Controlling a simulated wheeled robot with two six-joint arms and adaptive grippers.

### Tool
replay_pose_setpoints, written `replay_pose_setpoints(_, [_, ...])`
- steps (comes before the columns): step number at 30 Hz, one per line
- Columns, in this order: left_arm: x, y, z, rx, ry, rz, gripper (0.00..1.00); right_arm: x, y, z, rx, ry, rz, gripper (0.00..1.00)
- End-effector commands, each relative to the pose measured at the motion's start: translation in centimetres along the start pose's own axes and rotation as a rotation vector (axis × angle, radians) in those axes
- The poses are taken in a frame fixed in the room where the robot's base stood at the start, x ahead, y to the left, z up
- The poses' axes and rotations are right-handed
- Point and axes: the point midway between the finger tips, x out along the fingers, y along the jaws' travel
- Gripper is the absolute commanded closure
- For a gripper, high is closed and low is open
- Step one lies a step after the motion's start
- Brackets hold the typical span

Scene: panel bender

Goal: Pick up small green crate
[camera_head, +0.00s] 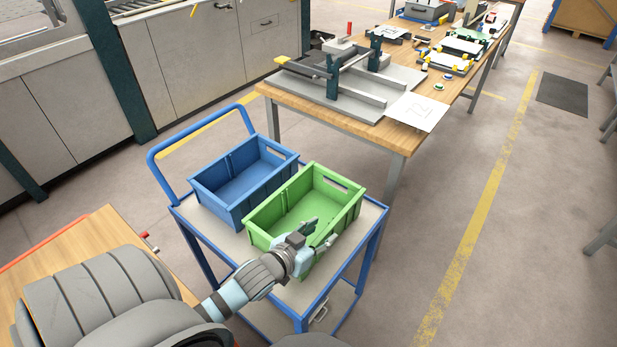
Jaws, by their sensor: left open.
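The small green crate (346,218) stands upright on the top shelf of a blue-framed cart, and it looks empty. My left gripper (322,232) is open, at the near side of the green crate. Its fingers overlap the near wall and part of the inside in the picture; I cannot tell whether they touch the crate. My left arm hides part of the near wall. My right gripper does not show.
A blue crate (220,199) stands just left of the green one on the cart (228,240). A wooden workbench (385,135) with a fixture (335,80) and small parts stands behind. Grey cabinets (185,60) line the back left. Open floor lies to the right.

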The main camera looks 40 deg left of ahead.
Motion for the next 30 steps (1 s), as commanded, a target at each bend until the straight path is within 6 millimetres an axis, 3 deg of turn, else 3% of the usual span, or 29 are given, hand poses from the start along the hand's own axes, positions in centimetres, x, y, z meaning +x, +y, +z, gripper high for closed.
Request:
replay_pose_setpoints(4, [2.8, 0.1, -0.1, -0.002, 0.001, 0.0, 0.58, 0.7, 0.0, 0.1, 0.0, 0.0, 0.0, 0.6])
replay_pose_setpoints(11, [3.2, 0.1, -0.2, 0.0, 0.0, 0.001, 0.58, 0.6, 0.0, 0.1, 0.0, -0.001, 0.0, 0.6])
replay_pose_setpoints(19, [3.2, 0.1, -0.2, 0.0, 0.0, 0.002, 1.0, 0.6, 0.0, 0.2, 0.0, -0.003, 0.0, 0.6])
replay_pose_setpoints(30, [3.2, 0.1, -0.3, 0.002, 0.003, 0.002, 1.0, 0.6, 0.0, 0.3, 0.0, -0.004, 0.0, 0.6])
